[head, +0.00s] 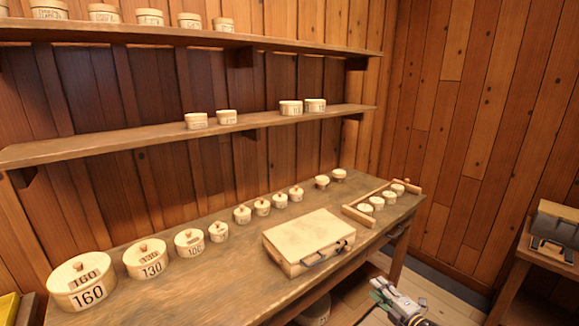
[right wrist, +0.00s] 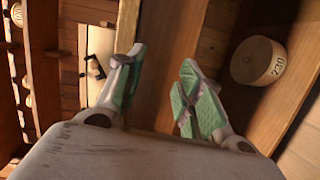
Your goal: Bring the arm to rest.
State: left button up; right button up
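My right gripper (head: 379,290) is at the lower right of the head view, in front of the workbench (head: 220,285) and below its top. In the right wrist view its two green-padded fingers (right wrist: 160,80) stand apart with nothing between them. It touches nothing that I can see. My left gripper is in neither view.
Lidded round boxes, such as the one marked 160 (head: 82,282), line the bench. A pale case (head: 308,238) and a wooden rack (head: 368,218) sit there too. A 230 drum (right wrist: 258,61) is on a lower board. A side table (head: 545,250) stands right.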

jog(key=s+d+f+m+g+h, duration=0.2)
jog(key=s+f+m, duration=0.2)
jog(key=s+f, duration=0.5)
jog(key=s+d+f+m+g+h+p, duration=0.15)
jog(key=s+f+m, duration=0.25)
jog(key=f, duration=0.9)
jog(key=s+d+f+m+g+h, duration=0.2)
jog(key=s+d+f+m+h, duration=0.15)
jog(key=s+f, duration=0.55)
pick_arm(q)
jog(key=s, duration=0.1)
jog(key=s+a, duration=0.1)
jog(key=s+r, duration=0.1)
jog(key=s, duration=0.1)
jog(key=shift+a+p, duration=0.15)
jog(key=shift+p, duration=0.2)
pick_arm(e)
jog(key=s+a+f+m+g, duration=0.2)
jog(key=s+f, duration=0.4)
jog(key=s, duration=0.5)
jog(key=s+a+f+m+g, duration=0.2)
jog(key=s+f, duration=0.4)
jog(key=s, duration=0.6)
jog(key=s+a+f+m+g, duration=0.2)
jog(key=s+f+m+g, duration=0.2)
jog(key=s+f, duration=0.3)
jog(key=s, duration=0.4)
jog(key=shift+s, duration=0.4)
